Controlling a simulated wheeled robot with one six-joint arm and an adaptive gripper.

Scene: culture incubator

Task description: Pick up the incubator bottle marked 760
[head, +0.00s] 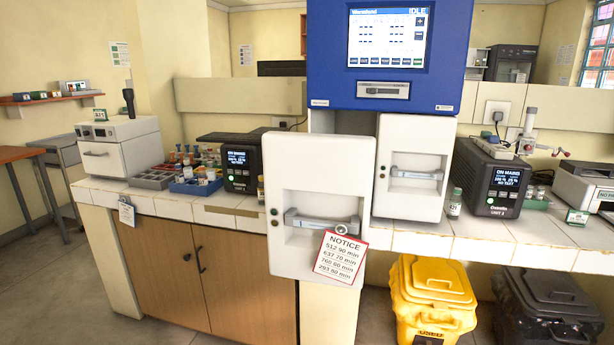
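No bottle that I can read as marked 760 shows in the head view. A small clear bottle (454,204) with a pale label stands on the counter beside the right black unit; its number is too small to read surely. Another small bottle (261,190) stands at the right side of the left black unit. The blue incubator (335,60) has a screen reading IDLE. Its larger white door (345,165) and smaller white door (425,140) each have a grey handle. The doors hide what is behind them. My gripper is not in view.
A notice (340,257) hanging on the larger door lists 760 with 60 min. A blue tray (196,187) and racks of small vials lie on the left counter. A yellow bin (432,285) and a black bin (545,295) stand below the right counter. Floor at lower left is clear.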

